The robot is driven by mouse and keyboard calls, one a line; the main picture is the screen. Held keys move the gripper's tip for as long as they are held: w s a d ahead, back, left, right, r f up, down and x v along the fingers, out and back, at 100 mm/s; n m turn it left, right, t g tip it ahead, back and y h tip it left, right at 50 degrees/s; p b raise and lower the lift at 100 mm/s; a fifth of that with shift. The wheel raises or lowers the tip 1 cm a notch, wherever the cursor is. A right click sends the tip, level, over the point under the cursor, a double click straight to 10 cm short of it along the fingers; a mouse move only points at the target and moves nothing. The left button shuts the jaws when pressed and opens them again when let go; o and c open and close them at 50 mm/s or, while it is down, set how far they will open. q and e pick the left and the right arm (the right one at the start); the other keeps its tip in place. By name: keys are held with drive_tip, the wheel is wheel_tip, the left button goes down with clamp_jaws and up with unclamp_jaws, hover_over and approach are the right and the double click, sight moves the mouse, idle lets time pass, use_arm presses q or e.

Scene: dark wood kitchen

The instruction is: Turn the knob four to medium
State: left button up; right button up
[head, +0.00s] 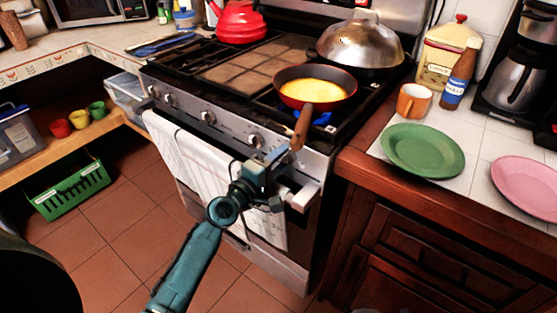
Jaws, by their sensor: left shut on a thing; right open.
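The stove (225,130) has a row of round knobs along its front panel. One knob (255,140) shows just left of my gripper, and others, such as this one (207,117), sit further left. My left gripper (277,157) is at the right part of the panel, shut on what looks like a knob there. The fingers hide that knob, so its setting cannot be seen. My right gripper is not in view.
A red pan (318,88) with yellow food sits on the front right burner, its wooden handle (301,128) jutting out above my gripper. A white towel (190,160) hangs from the oven handle (303,196). A green plate (423,150) is on the right counter.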

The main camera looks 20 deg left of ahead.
drive_tip(key=shift+w+r, duration=0.1)
drive_tip(key=shift+w, duration=0.05)
idle(0.3)
use_arm(q)
drive_tip(key=o, duration=0.9)
use_arm(e)
drive_tip(key=shift+r, duration=0.1)
use_arm(q)
drive_tip(key=shift+o, duration=0.2)
drive_tip(key=b+v, duration=0.1)
drive_tip(key=v, duration=1.2)
drive_tip(key=shift+b, duration=0.3)
use_arm(e)
drive_tip(key=shift+s+d+r+t, duration=0.15)
drive_tip(key=shift+s+d+t, duration=0.05)
drive_tip(key=shift+d+t, duration=0.2)
